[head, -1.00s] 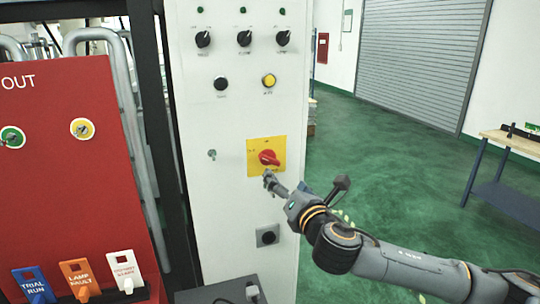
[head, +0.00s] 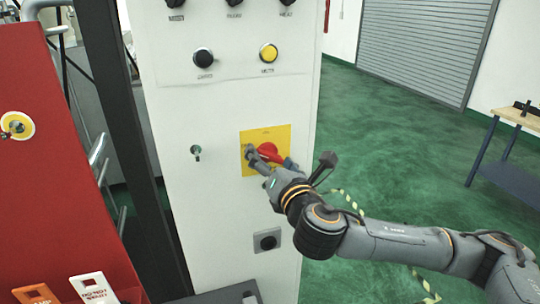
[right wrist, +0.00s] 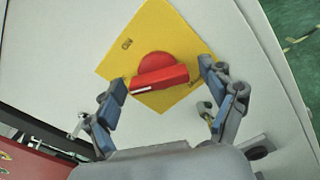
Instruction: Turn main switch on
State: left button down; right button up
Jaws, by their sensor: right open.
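The main switch is a red rotary handle (head: 268,149) on a square yellow plate (head: 283,133), on the front of a white cabinet. My right gripper (head: 268,160) is in front of it and partly covers the handle and plate. In the right wrist view the red handle (right wrist: 160,78) lies between the two spread fingers of my right gripper (right wrist: 162,75), with the yellow plate (right wrist: 140,36) behind. The gripper is open; a finger stands to each side of the handle, and contact cannot be told. My left gripper is not in view.
The white cabinet (head: 220,105) also carries a black button (head: 203,58), a yellow button (head: 268,53), a keyhole (head: 196,151) and a dark lower knob (head: 267,241). A red panel (head: 50,190) stands at left. Green floor (head: 380,150) is open at right.

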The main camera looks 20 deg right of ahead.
jog(key=shift+s+r, duration=0.1)
jog(key=shift+s, duration=0.05)
jog(key=shift+s+a, duration=0.1)
jog(key=shift+c, duration=0.8)
jog(key=c, duration=1)
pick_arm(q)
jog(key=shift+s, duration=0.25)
